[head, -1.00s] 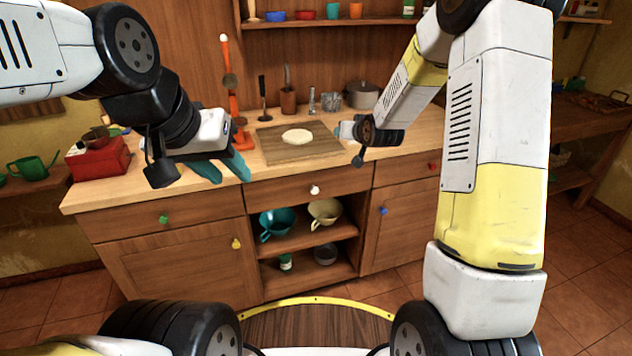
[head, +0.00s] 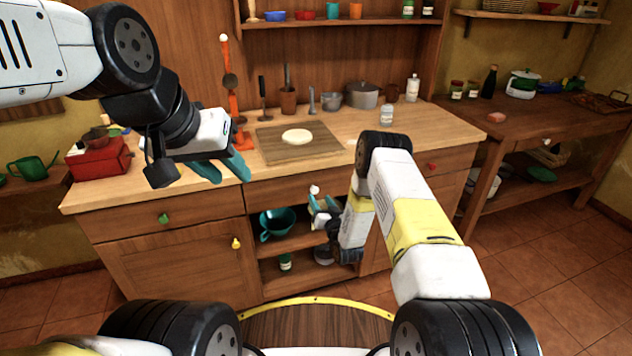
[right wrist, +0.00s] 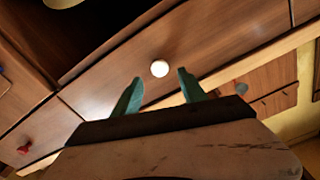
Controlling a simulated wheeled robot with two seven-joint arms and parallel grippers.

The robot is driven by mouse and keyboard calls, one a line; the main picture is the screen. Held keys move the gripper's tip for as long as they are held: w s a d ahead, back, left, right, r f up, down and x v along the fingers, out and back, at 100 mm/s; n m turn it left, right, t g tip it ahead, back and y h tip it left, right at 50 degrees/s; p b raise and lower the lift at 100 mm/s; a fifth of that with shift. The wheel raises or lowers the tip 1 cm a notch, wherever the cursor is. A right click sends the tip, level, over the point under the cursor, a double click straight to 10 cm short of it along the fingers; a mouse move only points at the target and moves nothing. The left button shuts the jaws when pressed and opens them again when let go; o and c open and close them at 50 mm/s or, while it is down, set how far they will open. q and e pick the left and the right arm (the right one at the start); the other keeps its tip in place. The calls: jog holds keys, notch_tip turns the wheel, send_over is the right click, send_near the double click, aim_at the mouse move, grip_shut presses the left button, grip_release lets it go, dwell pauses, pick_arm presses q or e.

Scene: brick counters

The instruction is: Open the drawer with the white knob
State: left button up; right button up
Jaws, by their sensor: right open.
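The white knob (head: 314,189) sits on the middle drawer front (head: 272,193) under the counter top. The drawer looks closed, flush with its neighbours. My right gripper (head: 318,204) is just in front of and slightly below the knob. In the right wrist view, the white knob (right wrist: 159,68) shows between and a little beyond the two teal fingertips of my right gripper (right wrist: 160,82), which are apart and empty. They do not visibly touch the knob. My left gripper (head: 222,170) hangs above the counter's left part, its teal fingers apart and empty.
Neighbouring fronts carry a green knob (head: 164,218), a yellow knob (head: 236,243) and a red knob (head: 432,167). A cutting board (head: 270,143) with dough lies on the counter.

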aim_at(316, 191)
jog(key=x, duration=0.5)
jog(key=shift+w+a, duration=0.1)
jog(key=shift+w, duration=0.1)
grip_shut()
dwell(1.2)
